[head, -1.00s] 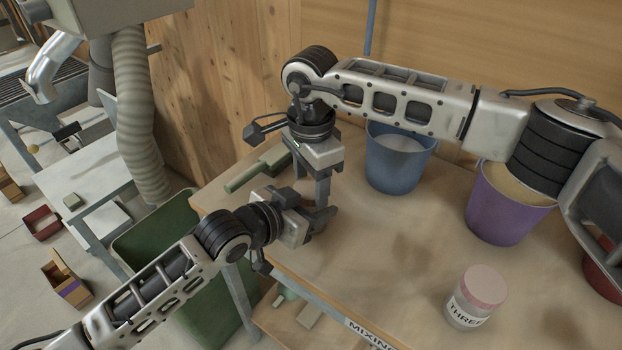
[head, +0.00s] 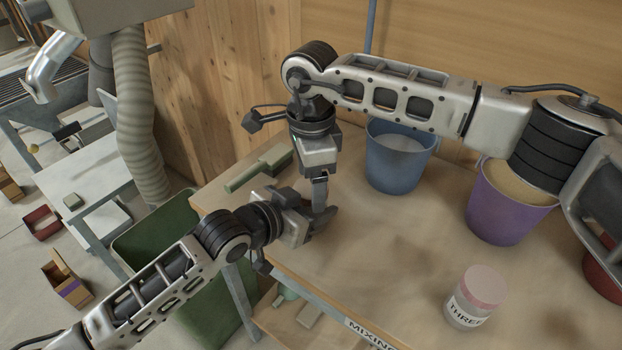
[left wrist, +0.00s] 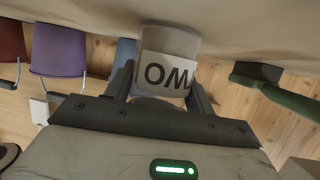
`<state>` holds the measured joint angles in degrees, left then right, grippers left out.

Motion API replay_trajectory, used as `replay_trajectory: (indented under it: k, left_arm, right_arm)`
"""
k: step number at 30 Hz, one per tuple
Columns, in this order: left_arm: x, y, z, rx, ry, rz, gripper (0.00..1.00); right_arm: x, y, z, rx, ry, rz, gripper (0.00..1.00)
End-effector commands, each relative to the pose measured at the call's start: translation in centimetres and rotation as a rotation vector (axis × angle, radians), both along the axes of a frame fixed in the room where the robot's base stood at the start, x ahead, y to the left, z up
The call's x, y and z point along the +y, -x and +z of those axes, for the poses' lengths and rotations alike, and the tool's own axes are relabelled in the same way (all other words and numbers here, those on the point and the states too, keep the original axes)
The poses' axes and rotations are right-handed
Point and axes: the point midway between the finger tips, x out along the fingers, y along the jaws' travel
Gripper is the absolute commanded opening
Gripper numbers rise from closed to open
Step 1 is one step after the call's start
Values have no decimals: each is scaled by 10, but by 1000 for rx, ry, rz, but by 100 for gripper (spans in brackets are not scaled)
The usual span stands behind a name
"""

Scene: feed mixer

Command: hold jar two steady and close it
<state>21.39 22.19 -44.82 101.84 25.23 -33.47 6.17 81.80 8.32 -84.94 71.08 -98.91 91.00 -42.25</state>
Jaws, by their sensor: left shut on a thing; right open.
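Jar two (left wrist: 168,42) shows in the left wrist view, which is upside down, as a pale jar with a white label partly reading TWO. My left gripper (left wrist: 160,90) has one finger on each side of it and is shut on it. In the head view my left gripper (head: 326,218) is near the table's left part, and the arms hide the jar. My right gripper (head: 319,196) points straight down right above the left one and is open. Whether a lid is on jar two or between the right fingers cannot be seen.
A jar with a pink lid labelled THREE (head: 474,298) stands near the table's front edge. Blue (head: 395,165) and purple (head: 505,210) buckets stand behind. A green-handled tool (head: 258,168) lies at the back left. A green bin (head: 160,245) stands beside the table (head: 390,270).

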Motion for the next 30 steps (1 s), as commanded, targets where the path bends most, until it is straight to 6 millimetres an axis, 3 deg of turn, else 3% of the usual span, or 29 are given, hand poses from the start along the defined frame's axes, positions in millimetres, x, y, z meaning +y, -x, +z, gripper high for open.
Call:
replay_trajectory:
  k: [8, 16, 19, 30]
  left_arm:
    - [0, 0, 0, 1, -1, 0, 0]
    - [0, 0, 0, 1, -1, 0, 0]
    - [0, 0, 0, 1, -1, 0, 0]
    - [0, 0, 0, 1, -1, 0, 0]
  right_arm:
    - [0, 0, 36, -2, -1, 0, 74]
    - [0, 0, 39, 0, 0, 0, 74]
    - [0, 0, 39, 0, 0, 0, 100]
    - [0, -1, 48, -3, -1, 0, 100]
